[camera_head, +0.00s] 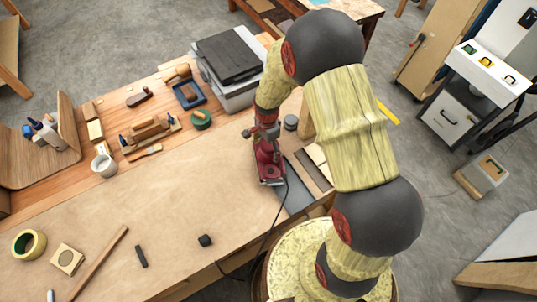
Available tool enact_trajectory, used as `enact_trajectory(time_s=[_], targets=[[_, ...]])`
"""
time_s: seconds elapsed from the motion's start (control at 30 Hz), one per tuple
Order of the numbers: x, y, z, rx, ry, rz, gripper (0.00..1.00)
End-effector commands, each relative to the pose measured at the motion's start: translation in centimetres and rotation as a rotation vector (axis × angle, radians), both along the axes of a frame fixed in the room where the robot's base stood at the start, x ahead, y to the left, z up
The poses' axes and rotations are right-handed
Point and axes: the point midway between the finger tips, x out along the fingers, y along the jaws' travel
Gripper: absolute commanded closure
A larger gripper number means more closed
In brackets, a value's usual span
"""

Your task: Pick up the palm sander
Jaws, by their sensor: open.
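A red tool with a silvery lower end and a dark cord, which looks like the palm sander (268,170), is on the workbench (190,215) right of its middle. My arm reaches over from the right, and my gripper (264,137) is pointed down at the tool's far end. The gripper is open. Its fingers overlap the red body in this view, so I cannot tell whether they touch it or stand around it. The arm's wrist hides part of the area behind.
A grey printer-like machine (228,65) stands behind the gripper. Flat pieces and a dark tray (312,170) lie right of the tool. The cord (262,240) runs off the front edge. Hand tools, a white cup (104,165) and tape (29,244) lie left.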

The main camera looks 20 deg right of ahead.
Motion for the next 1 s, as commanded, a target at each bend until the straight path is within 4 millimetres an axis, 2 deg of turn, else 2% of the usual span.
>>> enact_trajectory(time_s=[0.17, 1.0], targets=[[0.0, -0.01, 0.0, 0.0, 0.0, 0.0, 0.21], [0.01, -0.01, 0.02, 0.0, 0.0, 0.0, 0.68]])
